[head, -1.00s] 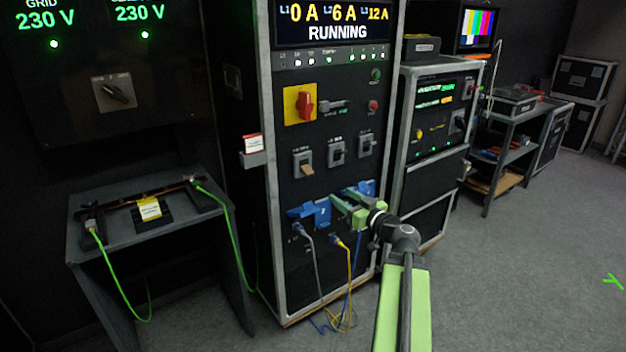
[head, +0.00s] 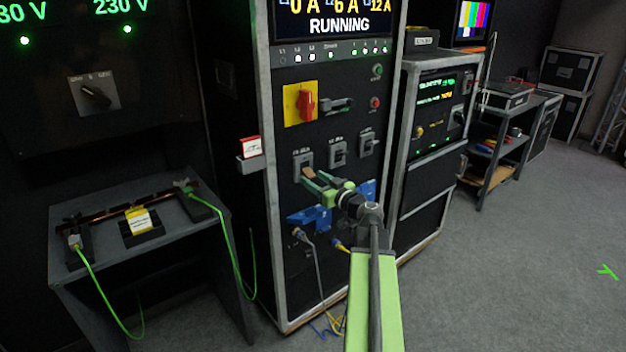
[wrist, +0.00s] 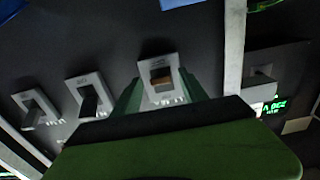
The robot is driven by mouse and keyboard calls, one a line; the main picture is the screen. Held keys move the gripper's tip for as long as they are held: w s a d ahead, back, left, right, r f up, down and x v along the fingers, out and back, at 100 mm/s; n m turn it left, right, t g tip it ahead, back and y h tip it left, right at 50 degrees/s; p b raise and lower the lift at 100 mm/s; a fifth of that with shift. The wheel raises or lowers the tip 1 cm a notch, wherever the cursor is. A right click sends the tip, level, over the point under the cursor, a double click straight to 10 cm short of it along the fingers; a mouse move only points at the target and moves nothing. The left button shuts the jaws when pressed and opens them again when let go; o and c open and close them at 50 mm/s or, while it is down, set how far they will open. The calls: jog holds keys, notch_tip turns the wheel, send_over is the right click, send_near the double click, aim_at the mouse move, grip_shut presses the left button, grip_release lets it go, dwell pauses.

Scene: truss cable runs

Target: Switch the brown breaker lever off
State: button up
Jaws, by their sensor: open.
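The brown breaker lever (head: 307,172) is on the leftmost of three small breakers in a row on the tall rack's front. In the wrist view the brown lever (wrist: 161,76) sits in its pale grey plate, between my two green fingers. My gripper (head: 312,182) is open and empty, with its fingertips just in front of and below this breaker. In the wrist view my gripper (wrist: 160,90) has one finger on each side of the plate. I cannot tell whether a finger touches it. The fingers partly cover the breaker in the head view.
Two breakers with dark levers (head: 338,152) (head: 367,145) stand to the right. A red rotary switch (head: 305,103) on a yellow plate is above. Blue sockets (head: 308,218) with plugged cables are below. A table with a copper bar (head: 130,212) stands left.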

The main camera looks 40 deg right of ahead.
jog(key=shift+w, duration=0.1)
grip_shut()
jog(key=f+t+b, duration=0.1)
jog(key=t+b, duration=0.1)
jog(key=b, duration=0.3)
jog(key=shift+w+f, duration=0.1)
jog(key=shift+w, duration=0.05)
grip_release()
